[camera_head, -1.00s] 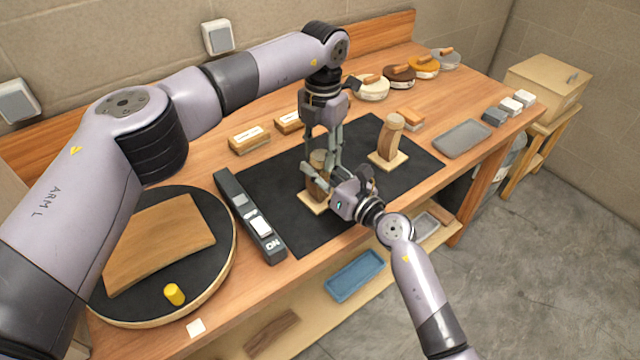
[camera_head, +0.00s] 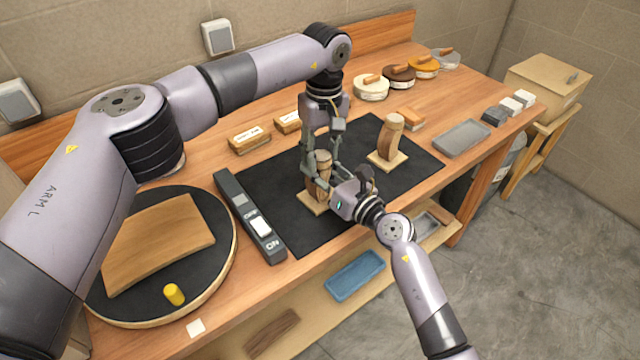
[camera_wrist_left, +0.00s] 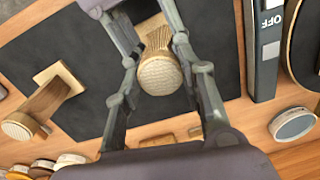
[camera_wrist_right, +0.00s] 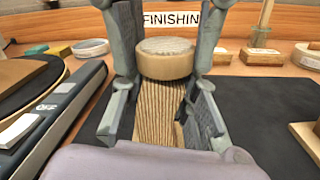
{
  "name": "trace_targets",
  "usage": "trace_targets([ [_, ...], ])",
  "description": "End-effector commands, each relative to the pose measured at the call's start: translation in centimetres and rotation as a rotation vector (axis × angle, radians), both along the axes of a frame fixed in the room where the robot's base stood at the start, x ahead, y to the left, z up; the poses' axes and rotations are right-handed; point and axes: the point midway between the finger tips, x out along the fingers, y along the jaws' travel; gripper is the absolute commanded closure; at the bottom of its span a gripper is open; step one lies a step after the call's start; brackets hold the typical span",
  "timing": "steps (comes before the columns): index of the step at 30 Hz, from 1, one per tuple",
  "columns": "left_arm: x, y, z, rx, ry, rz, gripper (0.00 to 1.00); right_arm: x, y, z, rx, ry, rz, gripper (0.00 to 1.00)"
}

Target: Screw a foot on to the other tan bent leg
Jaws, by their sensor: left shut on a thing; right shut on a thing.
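One tan bent leg (camera_head: 317,187) stands upright on a light square base on the black mat. A round, light-topped foot (camera_head: 321,157) sits on top of it; the leg's grain and the foot also show in the right wrist view (camera_wrist_right: 167,62). My left gripper (camera_head: 322,166) comes from above with its fingers on either side of the foot, shut on it. My right gripper (camera_head: 340,190) comes in low from the front right and is shut on the leg below the foot. The thread is hidden. The other bent leg (camera_head: 387,145), with a round foot (camera_head: 395,121) on top, stands to the right.
A switch strip (camera_head: 249,217) lies left of the mat (camera_head: 270,180). A turntable (camera_head: 225,262) bears a curved wooden panel (camera_head: 160,242) and a yellow cylinder. Wooden blocks and round tins line the back; a grey tray (camera_head: 462,138) lies at right. Bare mat surrounds the two bases.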

Motion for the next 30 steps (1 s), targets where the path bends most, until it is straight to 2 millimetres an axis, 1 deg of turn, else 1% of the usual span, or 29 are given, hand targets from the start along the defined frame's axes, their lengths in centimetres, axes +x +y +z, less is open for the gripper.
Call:
trace_targets([
  [1, -0.1, -0.18, -0.02, -0.004, 0.001, -0.09, 0.97, -0.3, 0.34, -0.72, 0.0, 0.017, 0.01, 1.0],
  [4, -0.12, -0.18, -0.03, -0.006, 0.004, -0.238, 0.97, -0.3, 0.33, -0.73, 0.0, 0.017, 0.01, 1.0],
  [8, -0.13, -0.2, -0.05, -0.006, 0.004, -0.235, 0.97, -0.29, 0.33, -0.73, 0.0, 0.017, 0.01, 1.0],
  [9, -0.13, -0.2, -0.05, -0.005, 0.005, -0.235, 0.63, -0.29, 0.33, -0.73, 0.0, 0.017, 0.01, 1.0],
  [19, -0.08, -0.08, -0.07, -0.004, 0.005, -0.231, 0.41, -0.29, 0.29, -0.74, 0.001, 0.018, 0.009, 1.0],
  [27, -0.06, -0.02, -0.06, -0.003, 0.005, -0.229, 0.4, -0.28, 0.26, -0.75, 0.001, 0.018, 0.009, 1.0],
  [30, -0.03, -0.03, 0.31, -0.004, 0.004, -0.229, 0.4, -0.28, 0.25, -0.74, 0.001, 0.018, 0.009, 1.0],
])
